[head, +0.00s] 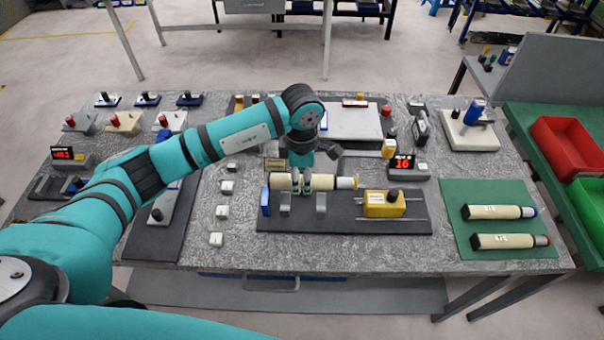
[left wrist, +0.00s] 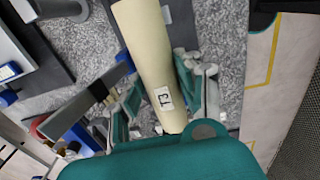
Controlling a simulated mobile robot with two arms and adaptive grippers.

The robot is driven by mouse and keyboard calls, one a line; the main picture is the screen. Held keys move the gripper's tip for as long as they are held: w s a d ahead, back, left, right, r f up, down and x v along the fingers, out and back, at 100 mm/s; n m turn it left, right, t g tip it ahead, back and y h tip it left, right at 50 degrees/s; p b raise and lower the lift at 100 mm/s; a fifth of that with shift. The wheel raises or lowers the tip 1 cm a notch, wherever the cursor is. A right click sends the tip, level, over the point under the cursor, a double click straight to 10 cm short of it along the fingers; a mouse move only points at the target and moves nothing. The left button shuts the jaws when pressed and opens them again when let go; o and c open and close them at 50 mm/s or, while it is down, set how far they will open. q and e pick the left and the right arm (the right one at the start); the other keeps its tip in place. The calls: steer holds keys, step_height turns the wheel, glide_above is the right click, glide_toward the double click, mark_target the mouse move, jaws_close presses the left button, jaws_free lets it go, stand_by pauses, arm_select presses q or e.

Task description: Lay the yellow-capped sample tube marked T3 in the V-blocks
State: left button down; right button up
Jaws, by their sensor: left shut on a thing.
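The T3 tube, cream with a yellow cap at its right end, lies level in my left gripper (head: 305,183). The tube (head: 332,183) runs left to right at the V-blocks. In the left wrist view the tube (left wrist: 146,48) shows its T3 label between the fingers. My left gripper is shut around the tube's middle. Two grey V-blocks (head: 285,204) (head: 321,203) stand on a dark plate (head: 345,226), just below and in front of the tube in the head view. I cannot tell whether the tube touches them. My right gripper is out of view.
A blue end stop (head: 265,202) stands left of the V-blocks and a yellow carriage (head: 384,208) with a black knob stands right. Two similar tubes (head: 499,212) (head: 511,241) lie on a green mat (head: 462,194). Small white blocks (head: 222,212) stand left of the plate.

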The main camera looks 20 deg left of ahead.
mark_target(302, 187)
arm_select(q)
step_height(302, 187, down, 4)
steer(key=shift+r+b, duration=0.15)
steer(key=shift+b, duration=0.6)
step_height(302, 187, down, 3)
steer(key=b, duration=0.3)
steer(key=shift+f, duration=0.2)
steer(key=shift+b, duration=0.3)
steer(key=shift+f+b, duration=0.6)
steer(key=shift+f, duration=0.05)
steer(key=c, duration=0.9)
jaws_free()
steer(key=shift+o, duration=0.4)
